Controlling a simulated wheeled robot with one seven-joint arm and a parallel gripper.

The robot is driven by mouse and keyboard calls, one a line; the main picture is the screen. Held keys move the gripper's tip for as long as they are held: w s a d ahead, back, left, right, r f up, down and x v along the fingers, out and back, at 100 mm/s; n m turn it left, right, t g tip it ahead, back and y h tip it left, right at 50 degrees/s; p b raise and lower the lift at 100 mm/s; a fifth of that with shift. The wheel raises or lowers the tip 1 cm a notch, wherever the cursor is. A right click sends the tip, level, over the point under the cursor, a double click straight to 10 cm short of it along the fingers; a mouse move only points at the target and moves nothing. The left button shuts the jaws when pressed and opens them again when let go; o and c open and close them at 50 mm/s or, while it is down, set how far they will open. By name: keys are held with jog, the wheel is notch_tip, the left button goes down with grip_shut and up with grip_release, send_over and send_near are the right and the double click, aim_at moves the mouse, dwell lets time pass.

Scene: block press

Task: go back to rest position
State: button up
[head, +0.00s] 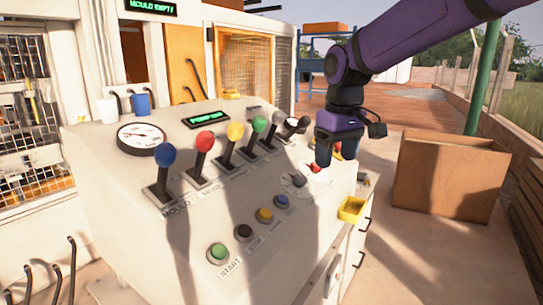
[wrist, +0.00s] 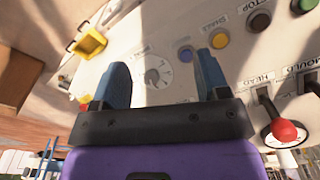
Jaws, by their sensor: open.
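My gripper (head: 324,162) hangs from my purple arm above the right side of the white control panel (head: 90,190). In the wrist view my gripper (wrist: 160,80) shows two blue fingers standing apart with nothing between them. A grey rotary dial (head: 294,182) lies on the panel just left of the fingers in the head view. In the wrist view the dial (wrist: 157,72) shows between and beyond the fingers. A red knob (head: 314,168) is partly hidden by the gripper. Whether the fingers touch the panel is not clear.
Levers with blue (head: 165,154), red (head: 205,141) and yellow (head: 235,131) knobs, and more behind, rise left of my gripper. A yellow tray (head: 352,209) sits at the panel's right edge. A brown box (head: 450,175) stands on the floor at right.

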jog(key=s+d+m+t, duration=0.2)
jog(key=s+d, duration=0.6)
jog(key=s, duration=0.4)
jog(key=s+d+m+t, duration=0.2)
jog(key=s+d+m, duration=0.2)
jog(key=s+d, duration=0.4)
jog(key=s, duration=0.5)
jog(key=shift+d+r+t, duration=0.2)
jog(key=shift+d+t, duration=0.1)
jog(key=shift+d, duration=0.05)
jog(key=shift+s, duration=0.1)
